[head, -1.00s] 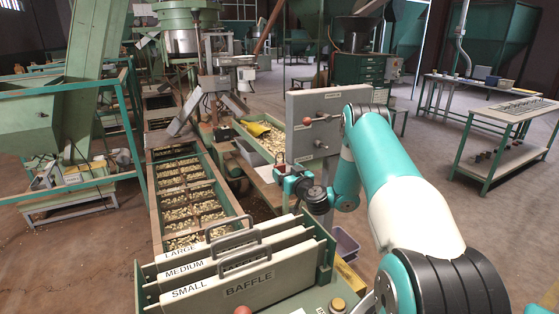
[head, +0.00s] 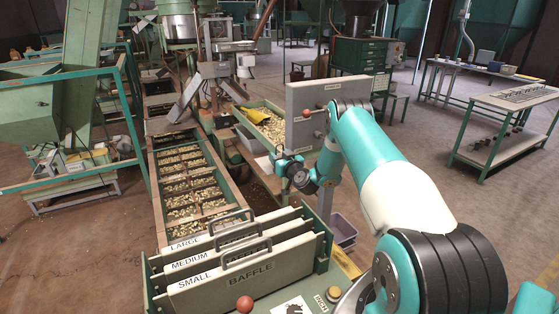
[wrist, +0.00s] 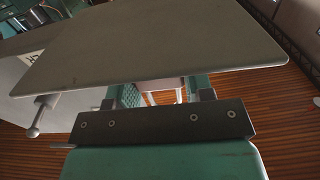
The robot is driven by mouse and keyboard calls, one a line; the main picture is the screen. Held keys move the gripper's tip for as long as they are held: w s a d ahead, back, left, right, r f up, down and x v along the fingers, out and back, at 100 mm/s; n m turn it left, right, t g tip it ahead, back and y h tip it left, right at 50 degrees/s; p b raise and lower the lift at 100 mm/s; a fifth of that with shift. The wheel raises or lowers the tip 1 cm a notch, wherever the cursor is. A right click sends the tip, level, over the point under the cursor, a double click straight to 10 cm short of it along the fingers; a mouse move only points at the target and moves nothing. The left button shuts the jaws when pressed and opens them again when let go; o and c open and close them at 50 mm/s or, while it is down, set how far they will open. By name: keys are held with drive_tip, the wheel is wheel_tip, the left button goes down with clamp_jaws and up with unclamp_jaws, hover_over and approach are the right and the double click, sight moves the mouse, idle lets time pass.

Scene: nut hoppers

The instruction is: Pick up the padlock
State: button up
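I cannot make out a padlock in either view. My gripper (head: 279,155) is in front of the upright grey panel (head: 300,100), at the end of my teal and white arm. In the wrist view my gripper (wrist: 160,95) shows two fingers standing apart, with a gap between them. Something pale shows through the gap, but I cannot tell what it is. The wide grey plate (wrist: 150,45) fills the upper part of the wrist view, close beyond the fingers.
Baffle plates (head: 220,268) marked large, medium and small stand in a green rack below my arm. A red ball knob (head: 244,303) is at the front. A nut-filled tray (head: 262,125) lies behind my gripper.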

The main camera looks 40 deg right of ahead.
drive_tip(key=c, duration=0.4)
drive_tip(key=shift+r, duration=0.1)
wheel_tip(320, 180, up, 20)
drive_tip(key=b, duration=0.3)
